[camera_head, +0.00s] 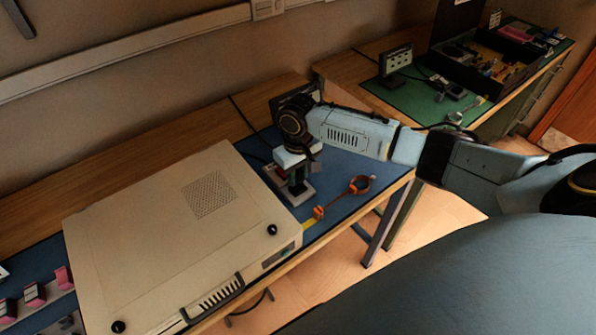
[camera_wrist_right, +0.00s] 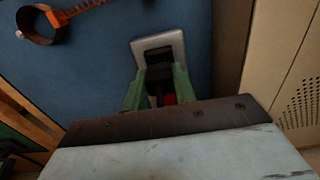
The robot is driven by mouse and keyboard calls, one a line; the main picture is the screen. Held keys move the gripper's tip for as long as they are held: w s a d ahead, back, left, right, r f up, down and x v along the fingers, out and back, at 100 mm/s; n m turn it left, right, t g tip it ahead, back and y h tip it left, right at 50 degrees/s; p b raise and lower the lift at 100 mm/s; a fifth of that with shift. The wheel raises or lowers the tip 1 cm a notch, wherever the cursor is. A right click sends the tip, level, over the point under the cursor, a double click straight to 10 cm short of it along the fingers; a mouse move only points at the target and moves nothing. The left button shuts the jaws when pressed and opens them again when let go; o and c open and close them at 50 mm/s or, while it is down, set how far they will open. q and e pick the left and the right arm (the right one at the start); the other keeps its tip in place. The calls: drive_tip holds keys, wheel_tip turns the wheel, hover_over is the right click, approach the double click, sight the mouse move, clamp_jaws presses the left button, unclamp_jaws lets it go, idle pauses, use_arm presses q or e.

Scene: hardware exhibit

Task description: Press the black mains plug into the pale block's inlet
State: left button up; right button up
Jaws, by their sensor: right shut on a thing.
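The pale block (camera_wrist_right: 176,42) lies on the blue mat, a light rounded square with a dark middle. In the head view it shows partly (camera_head: 282,187) under my right gripper (camera_head: 297,187). In the right wrist view the green fingers of that gripper (camera_wrist_right: 159,97) are shut on the black mains plug (camera_wrist_right: 158,74), with a bit of red between them. The plug is over the block's dark middle. I cannot tell whether it touches the inlet or is in it; the fingers hide its front. My left gripper is not in view.
A large beige case (camera_head: 150,235) stands close left of the block. An orange coiled cord with a ring (camera_head: 360,184) lies to its right on the blue mat (camera_head: 335,205), near the table edge. A second bench with a black case (camera_head: 480,62) stands behind right.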

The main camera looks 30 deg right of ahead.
drive_tip(key=shift+f, duration=0.5)
idle(0.5)
drive_tip(key=shift+s+f+b, duration=0.1)
drive_tip(key=shift+f+b, duration=0.2)
drive_tip(key=shift+f, duration=0.65)
idle(0.9)
